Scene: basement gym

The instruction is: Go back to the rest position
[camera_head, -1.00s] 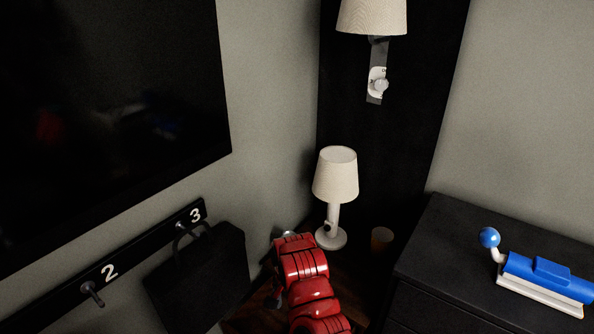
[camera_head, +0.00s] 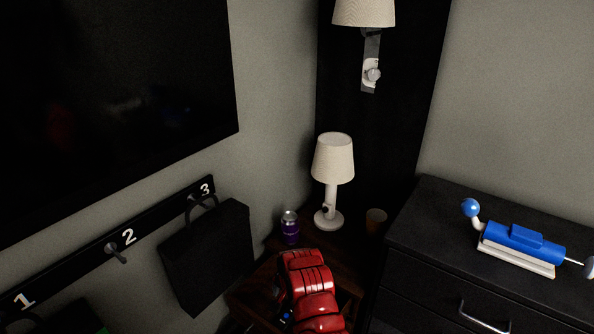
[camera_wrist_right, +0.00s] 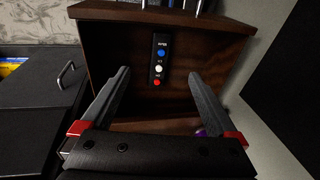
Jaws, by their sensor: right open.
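My right gripper (camera_wrist_right: 158,78) is open and empty in the right wrist view, its two dark fingers spread wide. They point toward a brown wooden cabinet (camera_wrist_right: 105,55) with a dark button panel (camera_wrist_right: 159,60) carrying blue, white and red buttons. I cannot tell how close the fingertips are to it. In the head view a red arm part of mine (camera_head: 312,290) comes up from the bottom centre, over the wooden furniture in the corner; the gripper's jaws are not clear there. My left gripper is not in view.
A purple can (camera_head: 290,228), a white lamp (camera_head: 333,165) and an orange cup (camera_head: 376,221) stand in the corner. A black bag (camera_head: 208,255) hangs from the numbered hook board (camera_head: 75,262). A blue-and-white device (camera_head: 523,245) lies on the black drawer cabinet (camera_head: 425,210).

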